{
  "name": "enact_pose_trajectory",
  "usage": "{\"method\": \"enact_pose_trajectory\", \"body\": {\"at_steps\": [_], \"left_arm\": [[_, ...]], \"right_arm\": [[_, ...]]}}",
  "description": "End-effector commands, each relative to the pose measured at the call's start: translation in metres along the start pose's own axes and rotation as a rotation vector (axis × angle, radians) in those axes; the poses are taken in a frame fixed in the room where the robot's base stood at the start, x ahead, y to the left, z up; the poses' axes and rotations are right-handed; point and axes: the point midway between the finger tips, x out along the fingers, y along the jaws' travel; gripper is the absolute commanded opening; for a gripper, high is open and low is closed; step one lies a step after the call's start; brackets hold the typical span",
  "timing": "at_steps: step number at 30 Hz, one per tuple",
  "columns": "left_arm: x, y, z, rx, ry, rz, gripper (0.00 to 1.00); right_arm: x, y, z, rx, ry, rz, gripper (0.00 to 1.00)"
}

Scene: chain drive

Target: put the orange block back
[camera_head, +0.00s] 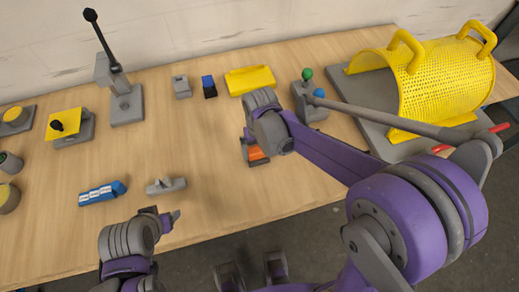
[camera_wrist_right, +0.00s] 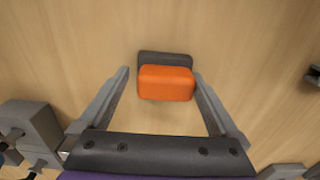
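The orange block (camera_wrist_right: 166,84) is in the middle of the right wrist view, with a dark grey piece (camera_wrist_right: 160,57) showing along its far side. Whether the block rests on this piece or beside it I cannot tell. My right gripper (camera_wrist_right: 161,72) is open, with one finger on each side of the block. The left finger is clearly apart from it, and the right finger is close to it. In the head view, the block (camera_head: 257,153) is partly hidden by my right gripper (camera_head: 252,142). My left gripper (camera_head: 166,215) is low at the table's front edge, its opening unclear.
A yellow perforated guard (camera_head: 447,85) stands on a grey plate at right. A box with green and blue knobs (camera_head: 308,108) is behind my right arm. A yellow tray (camera_head: 250,80), a lever stand (camera_head: 125,103) and a blue piece (camera_head: 102,192) also lie on the table (camera_head: 215,140).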

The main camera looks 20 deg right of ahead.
Motion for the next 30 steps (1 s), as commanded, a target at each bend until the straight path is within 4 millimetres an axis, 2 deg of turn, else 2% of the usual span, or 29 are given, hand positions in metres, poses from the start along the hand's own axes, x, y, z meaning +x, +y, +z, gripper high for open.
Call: {"method": "enact_pose_trajectory", "body": {"at_steps": [6, 10, 21, 25, 30], "left_arm": [[-0.001, 0.000, -0.001, 0.000, 0.000, 0.000, 0.63], [-0.004, 0.000, -0.003, 0.000, 0.002, 0.000, 0.63], [-0.011, 0.000, -0.009, 0.000, 0.006, 0.000, 0.63], [-0.013, 0.000, -0.010, 0.000, 0.007, 0.000, 0.63], [-0.014, 0.000, -0.011, 0.000, 0.007, 0.000, 0.63]], "right_arm": [[-0.001, -0.001, 0.000, -0.001, 0.001, -0.001, 1.00], [-0.011, -0.001, 0.000, -0.001, 0.001, -0.001, 1.00], [-0.088, -0.001, 0.000, -0.001, 0.001, -0.001, 1.00], [-0.109, -0.001, 0.000, -0.001, 0.001, -0.001, 1.00], [-0.122, -0.001, 0.000, -0.001, 0.000, -0.001, 1.00]]}}
